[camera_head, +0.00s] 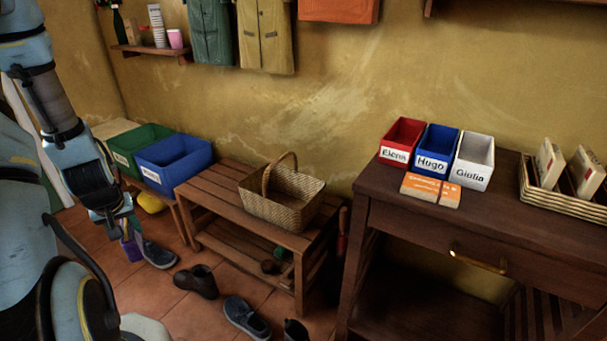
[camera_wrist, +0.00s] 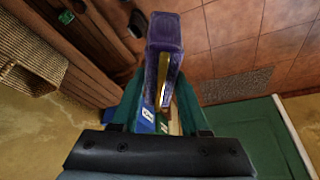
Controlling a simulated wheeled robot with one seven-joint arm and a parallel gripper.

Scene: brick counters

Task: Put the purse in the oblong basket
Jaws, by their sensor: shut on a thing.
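A purple purse (camera_head: 131,248) hangs below my gripper (camera_head: 127,222) at the left, above the tiled floor. In the wrist view the purse (camera_wrist: 165,30) sits between the green fingers of my gripper (camera_wrist: 161,92), which is shut on it. A woven basket with an arched handle (camera_head: 268,213) stands upright on the wooden bench, apart from my gripper. Its woven side also shows at the left of the wrist view (camera_wrist: 30,62). A long, low wicker basket (camera_head: 565,207) stands on the dark cabinet at the right and holds light-coloured packets.
Blue (camera_head: 175,160) and green (camera_head: 140,146) bins stand left of the slatted bench (camera_head: 225,180). Several shoes lie on the floor below. Red, blue and white labelled boxes stand on the dark cabinet (camera_head: 400,210). Coats hang on the back wall.

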